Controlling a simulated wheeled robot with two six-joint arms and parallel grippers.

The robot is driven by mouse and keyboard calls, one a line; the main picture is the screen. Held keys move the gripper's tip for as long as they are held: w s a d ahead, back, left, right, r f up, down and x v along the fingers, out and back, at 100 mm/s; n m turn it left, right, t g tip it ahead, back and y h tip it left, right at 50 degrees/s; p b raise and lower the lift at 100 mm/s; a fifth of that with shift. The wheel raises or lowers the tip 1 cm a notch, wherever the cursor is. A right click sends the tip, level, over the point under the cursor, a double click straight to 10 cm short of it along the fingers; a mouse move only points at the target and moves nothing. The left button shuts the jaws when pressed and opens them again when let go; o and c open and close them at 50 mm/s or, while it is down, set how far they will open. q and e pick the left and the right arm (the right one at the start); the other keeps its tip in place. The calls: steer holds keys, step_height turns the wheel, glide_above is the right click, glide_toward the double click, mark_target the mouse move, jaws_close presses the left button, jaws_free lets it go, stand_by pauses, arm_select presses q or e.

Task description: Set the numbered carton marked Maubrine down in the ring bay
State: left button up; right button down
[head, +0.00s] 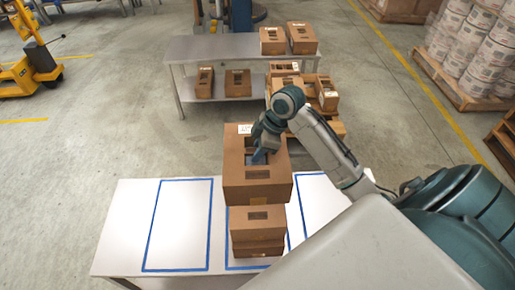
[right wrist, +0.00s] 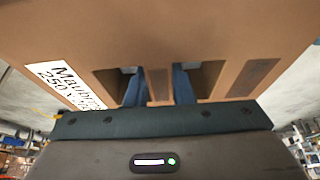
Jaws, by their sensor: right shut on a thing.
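My right gripper (head: 262,156) is shut on the strip between two openings in the top of a large brown carton (head: 256,187). In the right wrist view its blue fingers (right wrist: 158,88) go into these openings, and the carton's white label (right wrist: 68,84) reads "Maubrine 250", partly cut off. The carton appears held above the white table (head: 128,213), over or just behind a stack of smaller cartons (head: 257,234). Blue outlines mark bays on the table: an empty left bay (head: 180,225), a middle one holding the stack, and a right one (head: 310,205) partly hidden by my body. I see no ring mark.
A grey bench (head: 213,48) behind carries cartons on its top and lower shelf. More cartons (head: 327,93) stand on a pallet beside it. A yellow pallet truck (head: 30,65) is at left, and wrapped pails (head: 480,45) are at right.

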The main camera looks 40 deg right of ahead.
steer(key=shift+f+b, duration=2.5)
steer(key=shift+f, duration=2.6)
steer(key=shift+f, duration=0.2)
steer(key=c, duration=1.2)
jaws_free()
steer(key=shift+f, duration=0.1)
steer(key=shift+o, duration=0.2)
